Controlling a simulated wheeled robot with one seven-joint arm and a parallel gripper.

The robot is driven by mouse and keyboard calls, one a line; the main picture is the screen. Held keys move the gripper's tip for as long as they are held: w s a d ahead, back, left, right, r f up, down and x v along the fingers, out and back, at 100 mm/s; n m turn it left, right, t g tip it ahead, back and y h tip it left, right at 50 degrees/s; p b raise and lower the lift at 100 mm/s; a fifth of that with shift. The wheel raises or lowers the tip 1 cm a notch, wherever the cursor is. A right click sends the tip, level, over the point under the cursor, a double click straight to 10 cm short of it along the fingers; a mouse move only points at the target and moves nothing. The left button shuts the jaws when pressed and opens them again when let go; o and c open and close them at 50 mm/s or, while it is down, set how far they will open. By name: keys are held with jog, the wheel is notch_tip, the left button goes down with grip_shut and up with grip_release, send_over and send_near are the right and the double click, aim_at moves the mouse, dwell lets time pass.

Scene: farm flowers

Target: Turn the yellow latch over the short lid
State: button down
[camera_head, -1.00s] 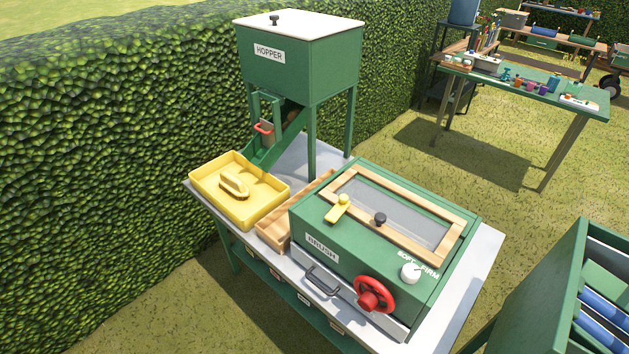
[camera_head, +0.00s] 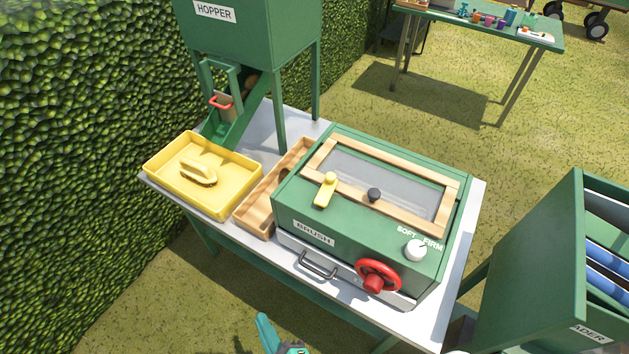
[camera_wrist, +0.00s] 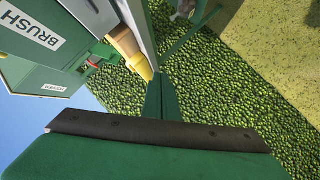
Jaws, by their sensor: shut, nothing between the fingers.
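The yellow latch (camera_head: 322,196) is on the green brush box, at the left part of the front edge of its wood-framed lid (camera_head: 415,211). Its round knob end is by the frame and its arm slants toward the front, over the green top. The lid lies closed, with a clear pane and a dark knob (camera_head: 374,195). My gripper (camera_head: 264,322) shows partly at the bottom edge, in front of the table, well short of the latch. In the wrist view my gripper (camera_wrist: 159,88) is shut and empty.
A red handwheel (camera_head: 377,274), a grey handle (camera_head: 317,264) and a white dial (camera_head: 415,250) are on the box's front part. A wooden tray (camera_head: 255,215) and yellow tray (camera_head: 232,197) stand to the left, the hopper (camera_head: 255,40) behind. A green cabinet (camera_head: 530,265) stands at right.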

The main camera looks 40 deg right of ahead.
jog(key=w+d+r+n+h, duration=0.25)
jog(key=w+d+h, duration=0.35)
jog(key=w, duration=0.5)
jog(key=m+g+h, duration=0.7)
jog(key=m+g, duration=0.2)
jog(key=g, duration=0.4)
send_near(327, 178)
jog(key=x, duration=0.6)
jog(key=shift+d+f, duration=0.1)
jog(key=shift+d, duration=0.1)
